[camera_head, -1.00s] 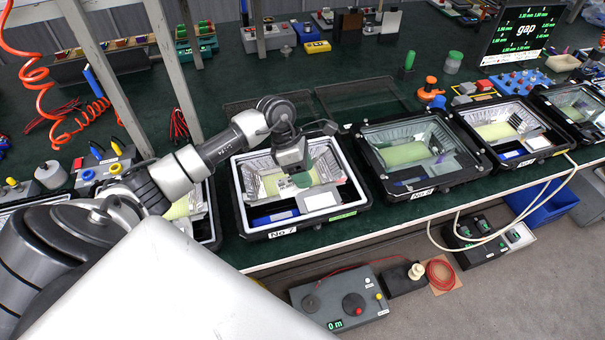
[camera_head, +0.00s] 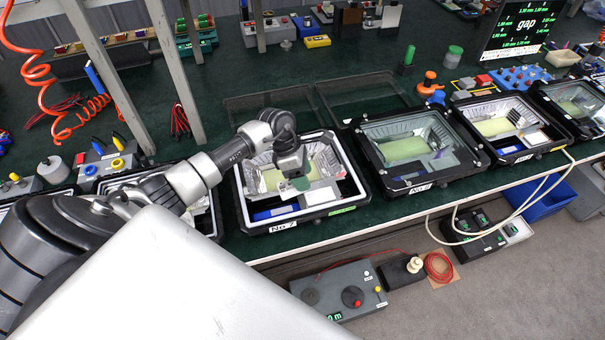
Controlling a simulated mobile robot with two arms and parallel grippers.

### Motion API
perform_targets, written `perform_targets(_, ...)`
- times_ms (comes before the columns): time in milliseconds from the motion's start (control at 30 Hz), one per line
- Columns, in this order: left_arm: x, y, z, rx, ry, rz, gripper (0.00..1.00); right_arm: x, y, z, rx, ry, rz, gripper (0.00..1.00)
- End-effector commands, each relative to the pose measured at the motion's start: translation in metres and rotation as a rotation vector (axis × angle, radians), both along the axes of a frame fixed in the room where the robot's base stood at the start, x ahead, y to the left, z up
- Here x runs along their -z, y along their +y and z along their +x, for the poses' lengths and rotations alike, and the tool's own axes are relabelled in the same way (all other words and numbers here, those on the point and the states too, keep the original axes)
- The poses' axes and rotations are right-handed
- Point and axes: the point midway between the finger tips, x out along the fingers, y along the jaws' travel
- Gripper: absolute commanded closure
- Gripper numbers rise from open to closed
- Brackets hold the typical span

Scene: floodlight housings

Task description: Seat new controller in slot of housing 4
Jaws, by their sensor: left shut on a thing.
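My left gripper (camera_head: 291,168) points down into an open floodlight housing (camera_head: 241,203) with a white rim, whose label seems to read "No 7". The gripper is shut on a small part (camera_head: 300,184), greenish and grey, low inside this housing near its front compartments. The gripper and its shadow hide much of the part, so I cannot tell whether it touches the slot. A pale block (camera_head: 319,197) lies just right of it, and a blue part (camera_head: 274,213) lies in the front left compartment. My right gripper is out of view.
A glass-covered housing (camera_head: 408,140) stands close on the right, with more housings (camera_head: 500,125) beyond. Another housing (camera_head: 205,222) is partly behind my arm on the left. A metal post (camera_head: 176,75) rises behind the arm. Dark mesh frames (camera_head: 355,95) lie behind.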

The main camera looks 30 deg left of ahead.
Motion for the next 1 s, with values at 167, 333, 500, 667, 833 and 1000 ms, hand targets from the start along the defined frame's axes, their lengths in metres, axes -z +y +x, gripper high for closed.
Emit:
perform_targets(167,0.006,0.000,0.000,-0.001,-0.001,0.000,0.84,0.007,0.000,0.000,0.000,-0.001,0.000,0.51)
perform_targets(333,0.008,0.000,0.000,-0.001,-0.001,0.000,0.84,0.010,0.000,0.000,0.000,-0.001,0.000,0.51)
perform_targets(500,0.007,0.000,0.000,0.000,0.000,-0.001,0.27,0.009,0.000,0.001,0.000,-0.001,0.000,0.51)
perform_targets(667,0.007,0.000,0.000,-0.001,0.000,-0.001,0.19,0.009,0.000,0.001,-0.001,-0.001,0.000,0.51)
perform_targets(833,0.007,0.000,0.000,-0.001,0.000,-0.001,0.19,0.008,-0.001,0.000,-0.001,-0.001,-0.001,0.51)
perform_targets(1000,-0.005,0.000,0.000,-0.001,0.001,-0.001,0.19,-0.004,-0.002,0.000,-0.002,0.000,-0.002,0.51)
